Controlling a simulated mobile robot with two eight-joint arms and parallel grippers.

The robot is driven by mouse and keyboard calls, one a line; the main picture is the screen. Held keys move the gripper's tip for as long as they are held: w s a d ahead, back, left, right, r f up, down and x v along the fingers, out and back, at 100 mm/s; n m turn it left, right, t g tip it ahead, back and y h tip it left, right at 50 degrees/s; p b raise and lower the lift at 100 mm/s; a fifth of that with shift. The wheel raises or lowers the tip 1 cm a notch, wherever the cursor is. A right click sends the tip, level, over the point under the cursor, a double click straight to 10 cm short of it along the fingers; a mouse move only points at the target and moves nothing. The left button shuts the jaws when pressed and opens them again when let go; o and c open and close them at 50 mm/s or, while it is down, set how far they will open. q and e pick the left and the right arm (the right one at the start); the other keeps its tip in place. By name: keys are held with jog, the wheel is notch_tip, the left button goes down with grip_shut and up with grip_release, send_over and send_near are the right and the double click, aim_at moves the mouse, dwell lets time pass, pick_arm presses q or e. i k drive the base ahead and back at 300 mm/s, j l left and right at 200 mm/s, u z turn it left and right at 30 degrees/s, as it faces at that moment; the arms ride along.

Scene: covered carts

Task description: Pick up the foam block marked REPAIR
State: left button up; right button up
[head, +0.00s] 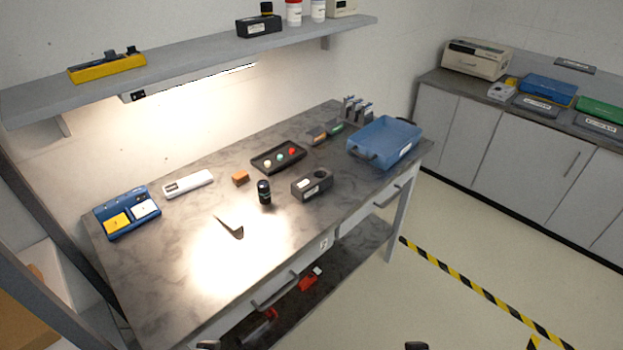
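No marking that reads REPAIR is legible in the head view. A dark grey block (315,188) with a round hole and a small white label lies right of the middle of the workbench (180,285); its label is too small to read. A small orange-brown block (240,178) lies farther back on the bench, with no readable marking. Only small dark tips of what seem to be my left gripper (208,345) and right gripper (416,346) show at the bottom edge. Both are well apart from the blocks, and their fingers are hidden.
A black cylinder (264,192) stands between the blocks. A dark tray (258,168) with coloured balls, a blue bin (392,137), a blue case (108,230) and a thin dark angled piece (229,228) are also on the bench. The bench's front left is clear. A shelf (190,62) overhangs the back.

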aim_at(305, 188)
jog(key=u, duration=1.15)
jog(key=l+u, duration=0.6)
jog(key=u, duration=0.15)
jog(key=l+u, duration=0.4)
jog(key=k+l+u, duration=0.15)
jog(key=l+u, duration=0.15)
jog(key=l, duration=0.15)
jog(key=k+l+u, duration=0.3)
jog(key=k+l, duration=0.2)
jog(key=l, duration=0.25)
jog(key=k+l+u, duration=0.1)
jog(key=l, duration=0.35)
jog(key=k+l+u, duration=0.1)
jog(key=k+l, duration=0.5)
jog(key=l, duration=0.2)
jog(key=i+j, duration=0.3)
